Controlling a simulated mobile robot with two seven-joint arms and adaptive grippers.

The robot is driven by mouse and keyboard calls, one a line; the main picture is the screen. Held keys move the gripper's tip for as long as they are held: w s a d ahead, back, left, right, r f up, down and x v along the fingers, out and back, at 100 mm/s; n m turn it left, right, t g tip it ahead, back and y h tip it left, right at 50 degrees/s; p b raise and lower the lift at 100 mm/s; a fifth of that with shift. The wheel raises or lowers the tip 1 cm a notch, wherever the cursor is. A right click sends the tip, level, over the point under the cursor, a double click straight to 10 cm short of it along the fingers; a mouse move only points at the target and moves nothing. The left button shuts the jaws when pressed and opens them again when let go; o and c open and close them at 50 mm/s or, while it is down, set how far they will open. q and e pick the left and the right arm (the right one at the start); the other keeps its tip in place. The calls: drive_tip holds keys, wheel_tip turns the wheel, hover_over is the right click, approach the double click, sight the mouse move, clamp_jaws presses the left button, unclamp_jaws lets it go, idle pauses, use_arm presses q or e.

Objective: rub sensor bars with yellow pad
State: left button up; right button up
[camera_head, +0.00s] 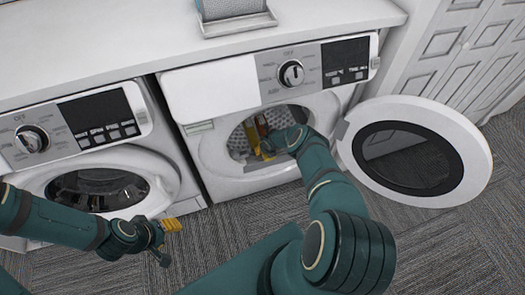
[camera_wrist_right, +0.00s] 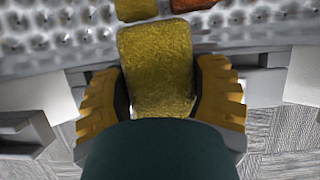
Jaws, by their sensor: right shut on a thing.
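My right arm reaches into the drum of the right-hand machine (camera_head: 217,153). Its gripper (camera_head: 266,151) is inside the round opening, partly hidden by my wrist in the head view. In the right wrist view, the gripper (camera_wrist_right: 160,88) is shut on a yellow pad (camera_wrist_right: 158,68), with a yellow ribbed finger on each side. The pad's far end is close to the dimpled metal drum wall (camera_wrist_right: 50,35); contact cannot be told. I cannot make out the sensor bars for certain. My left gripper (camera_head: 168,240) appears open and empty, in front of the left-hand machine.
A second yellow piece (camera_wrist_right: 136,9) and an orange-brown piece (camera_wrist_right: 192,4) show beyond the pad. The round door (camera_head: 470,160) stands open to the right. The left-hand machine (camera_head: 150,160) has its door shut. A grey item (camera_head: 230,8) sits on the white top. Carpet lies in front.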

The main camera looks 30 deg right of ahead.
drive_tip(key=shift+s+d, duration=0.25)
drive_tip(key=shift+d, duration=0.2)
drive_tip(key=shift+s+a+r+p, duration=0.1)
drive_tip(key=shift+s+a+p, duration=0.05)
drive_tip(key=shift+s+p, duration=0.55)
drive_tip(key=s+p, duration=0.2)
drive_tip(key=shift+s+a+p, duration=0.2)
drive_tip(key=shift+a+p, duration=0.15)
drive_tip(key=shift+p, duration=0.05)
drive_tip(key=shift+f+b, duration=0.25)
drive_tip(key=shift+b, duration=0.25)
drive_tip(key=w+b, duration=0.2)
drive_tip(key=b, duration=0.1)
drive_tip(key=shift+d+b, duration=0.25)
drive_tip(key=shift+b, duration=0.05)
drive_tip(key=shift+w+r, duration=0.1)
drive_tip(key=shift+w, duration=0.35)
drive_tip(key=shift+w+d+r, duration=0.1)
drive_tip(key=shift+w+d, duration=0.1)
drive_tip(key=shift+w, duration=0.35)
